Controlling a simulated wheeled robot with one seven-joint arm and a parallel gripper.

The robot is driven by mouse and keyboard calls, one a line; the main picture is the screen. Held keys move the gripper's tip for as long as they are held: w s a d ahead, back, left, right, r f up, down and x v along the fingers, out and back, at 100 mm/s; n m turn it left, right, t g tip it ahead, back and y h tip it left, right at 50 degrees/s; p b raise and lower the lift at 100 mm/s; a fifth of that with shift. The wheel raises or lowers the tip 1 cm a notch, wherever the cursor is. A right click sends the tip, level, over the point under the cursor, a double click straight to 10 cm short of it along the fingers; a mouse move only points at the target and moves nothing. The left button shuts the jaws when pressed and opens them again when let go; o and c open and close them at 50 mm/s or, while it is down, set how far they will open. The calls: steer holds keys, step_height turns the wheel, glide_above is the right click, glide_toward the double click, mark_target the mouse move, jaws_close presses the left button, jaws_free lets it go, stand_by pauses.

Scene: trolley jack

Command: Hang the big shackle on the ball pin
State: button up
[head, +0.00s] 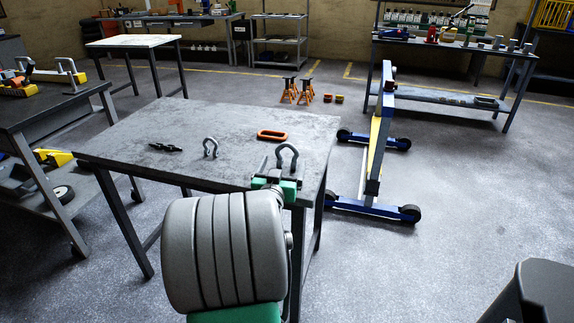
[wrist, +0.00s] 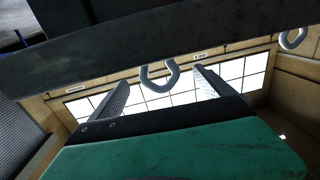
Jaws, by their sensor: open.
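The big shackle (head: 288,153), a grey bow, stands with its bow upward near the right front of the grey worktable (head: 215,120). My gripper (head: 277,176) is at that table edge, just on the near side of the shackle and partly hiding its lower part. In the wrist view, which looks upside down, the shackle (wrist: 160,80) shows between the two spread fingers of my gripper (wrist: 163,92). The jaws are open, and I see no grip on it. I cannot make out the ball pin for certain.
A smaller shackle (head: 211,147), a dark fitting (head: 165,147) and an orange link (head: 272,135) lie on the same table. A blue-footed hoist (head: 377,140) stands to the right. A dark cart (head: 50,110) is at left. The right floor is mostly clear.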

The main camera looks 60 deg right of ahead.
steer(key=x, duration=0.5)
steer(key=shift+d+r, duration=0.15)
steer(key=shift+d, duration=0.2)
steer(key=shift+c, duration=0.2)
steer(key=c, duration=1.8)
steer(key=shift+r, duration=0.1)
steer(key=shift+c, duration=0.5)
steer(key=shift+r, duration=0.1)
